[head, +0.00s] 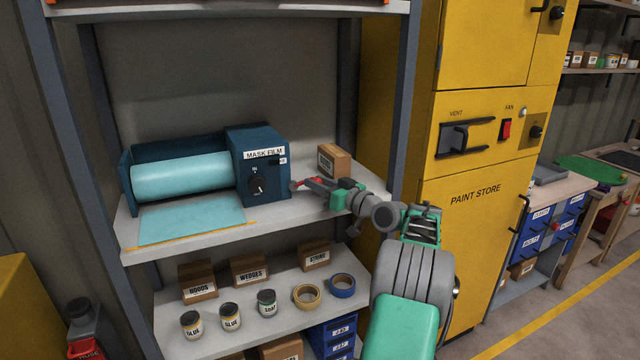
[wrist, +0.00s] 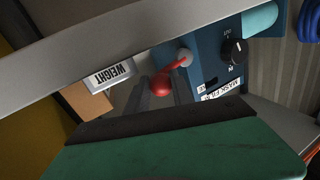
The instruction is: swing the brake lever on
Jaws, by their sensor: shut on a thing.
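The blue mask film dispenser (head: 262,176) stands on the upper shelf, with a pale teal roll (head: 185,175) in it. The brake lever (head: 296,184) is a red arm on the right side of its end box. In the wrist view the lever (wrist: 175,69) runs from a grey pivot on the blue housing to a round red knob. My gripper (head: 307,184) reaches in from the right, at the lever. In the wrist view my gripper (wrist: 157,91) is shut on the knob, which sits between its dark fingers. The fingers partly hide the knob.
A small cardboard box (head: 334,161) stands on the shelf behind my gripper. A black dial (head: 258,184) is on the dispenser's front. A grey shelf upright (head: 404,100) and the yellow paint store cabinet (head: 480,230) are close on the right. Boxes and tins fill the lower shelf.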

